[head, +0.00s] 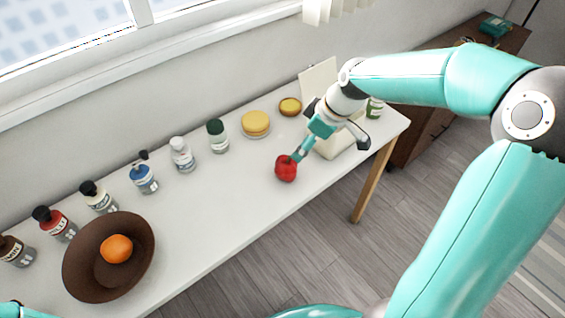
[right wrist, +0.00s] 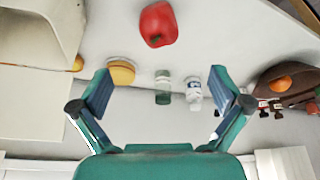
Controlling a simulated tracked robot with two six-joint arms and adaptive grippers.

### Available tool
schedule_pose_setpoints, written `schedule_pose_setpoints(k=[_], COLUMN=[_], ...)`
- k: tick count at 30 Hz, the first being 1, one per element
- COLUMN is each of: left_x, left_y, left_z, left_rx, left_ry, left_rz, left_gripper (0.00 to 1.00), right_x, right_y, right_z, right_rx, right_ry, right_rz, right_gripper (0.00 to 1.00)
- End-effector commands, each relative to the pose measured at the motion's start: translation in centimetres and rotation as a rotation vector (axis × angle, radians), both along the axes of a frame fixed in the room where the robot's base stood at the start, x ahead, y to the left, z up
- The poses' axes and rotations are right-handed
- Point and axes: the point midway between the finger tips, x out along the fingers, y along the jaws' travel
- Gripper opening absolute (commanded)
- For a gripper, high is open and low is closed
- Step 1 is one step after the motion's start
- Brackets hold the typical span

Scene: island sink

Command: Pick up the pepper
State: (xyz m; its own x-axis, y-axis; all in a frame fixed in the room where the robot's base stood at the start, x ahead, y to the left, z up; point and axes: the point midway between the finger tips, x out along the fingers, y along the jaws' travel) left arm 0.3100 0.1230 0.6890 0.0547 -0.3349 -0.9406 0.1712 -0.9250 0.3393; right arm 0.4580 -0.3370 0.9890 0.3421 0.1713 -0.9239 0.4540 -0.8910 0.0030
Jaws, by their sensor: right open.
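The red pepper (head: 286,169) sits on the white table (head: 215,205), near its front edge. It also shows in the right wrist view (right wrist: 158,25), at the top, beyond the spread fingers. My right gripper (head: 298,153) reaches in from the right and overlaps the pepper's upper edge in the head view. In the right wrist view my right gripper (right wrist: 160,82) is open, with nothing between its fingers. The pepper lies past the fingertips there; contact cannot be told.
A brown bowl (head: 76,275) holds an orange (head: 116,249). Several bottles, including a green-capped one (head: 217,136), line the back near the wall. A yellow round item (head: 256,123) is behind the pepper. A pale box (head: 331,145) stands right of it. The table is clear left of the pepper.

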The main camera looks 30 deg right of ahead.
Motion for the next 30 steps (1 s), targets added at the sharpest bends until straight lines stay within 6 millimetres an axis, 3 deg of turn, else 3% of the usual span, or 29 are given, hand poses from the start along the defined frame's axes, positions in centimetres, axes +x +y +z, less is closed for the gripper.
schedule_pose_setpoints(k=[12, 23, 30], left_x=[0.0, 0.0, 0.0], left_y=[0.0, 0.0, 0.0], left_z=[0.9, 1.6, 2.7], left_rx=[0.0, 0.0, 0.0], left_ry=[0.001, 0.0, 0.0], left_rz=[0.0, 0.0, 0.0], left_gripper=[0.4, 0.4, 0.4], right_x=[2.6, 3.6, 4.8], right_y=[1.3, 1.6, 2.1], right_z=[-8.0, -10.3, -13.2], right_rx=[0.004, 0.004, 0.004], right_ry=[0.007, 0.005, 0.006], right_rz=[-0.008, -0.009, -0.009], right_gripper=[1.0, 1.0, 1.0])
